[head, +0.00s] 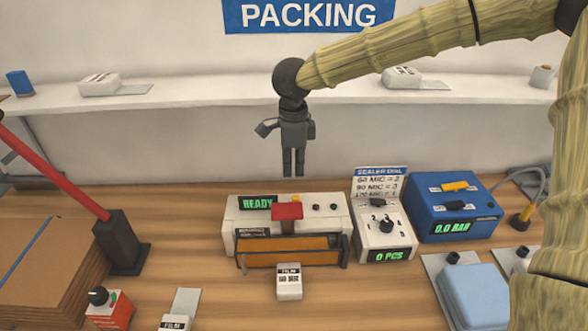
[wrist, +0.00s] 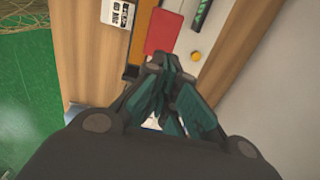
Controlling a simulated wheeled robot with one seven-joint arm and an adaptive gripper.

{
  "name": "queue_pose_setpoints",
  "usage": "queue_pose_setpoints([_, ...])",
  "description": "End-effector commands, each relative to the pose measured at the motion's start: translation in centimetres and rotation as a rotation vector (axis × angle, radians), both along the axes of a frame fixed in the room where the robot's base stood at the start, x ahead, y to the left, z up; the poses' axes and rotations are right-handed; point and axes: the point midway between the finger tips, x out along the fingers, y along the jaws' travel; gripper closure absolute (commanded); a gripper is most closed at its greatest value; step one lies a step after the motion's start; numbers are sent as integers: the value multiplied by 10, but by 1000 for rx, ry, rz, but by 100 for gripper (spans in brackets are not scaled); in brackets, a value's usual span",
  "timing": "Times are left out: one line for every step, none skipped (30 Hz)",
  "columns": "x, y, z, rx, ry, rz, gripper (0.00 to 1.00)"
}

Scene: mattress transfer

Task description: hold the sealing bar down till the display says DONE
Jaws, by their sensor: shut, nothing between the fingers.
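The sealer (head: 335,207) is a white box on the bench with a green display (head: 257,203) reading READY. A red pad (head: 287,211), apparently the sealing bar's handle, sits at its front middle, above an orange-brown panel (head: 290,247) in a dark frame. My gripper (head: 293,174) is shut and empty, pointing down above the back of the sealer, apart from it. In the wrist view my gripper's fingers (wrist: 165,88) are together, with the red pad (wrist: 163,31) beyond them and a yellow button (wrist: 196,57) to its right.
A white dial box (head: 381,238) showing 0 PCS and a blue unit (head: 455,215) showing 0.0 BAR stand right of the sealer. A small white film packet (head: 289,281) lies in front. A black post (head: 121,243) with a red lever stands left, beside stacked cardboard (head: 45,265).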

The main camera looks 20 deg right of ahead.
Motion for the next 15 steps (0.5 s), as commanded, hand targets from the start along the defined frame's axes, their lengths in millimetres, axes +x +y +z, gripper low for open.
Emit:
queue_pose_setpoints([-1, 0, -7, -1, 4, 1, 100])
queue_pose_setpoints([-1, 0, -12, -1, 4, 2, 100])
queue_pose_setpoints([-1, 0, -19, -1, 3, 2, 100])
queue_pose_setpoints([-1, 1, -23, -1, 3, 2, 100])
queue_pose_setpoints([-1, 0, -29, -1, 4, 2, 100])
queue_pose_setpoints([-1, 1, -35, -1, 4, 1, 100])
queue_pose_setpoints([-1, 1, -40, -1, 3, 2, 100])
queue_pose_setpoints([-1, 1, -45, -2, 4, 2, 100])
queue_pose_setpoints([-1, 1, -52, 0, 3, 2, 100])
queue_pose_setpoints([-1, 1, -57, -1, 4, 2, 100])
queue_pose_setpoints([-1, 0, -62, -2, 5, 2, 100])
queue_pose_setpoints([-1, 0, -68, -1, 3, 2, 100])
queue_pose_setpoints([-1, 1, -73, -1, 3, 2, 100])
queue_pose_setpoints([-1, 1, -78, -1, 4, 2, 100])
queue_pose_setpoints([-1, 1, -83, -1, 3, 1, 100])
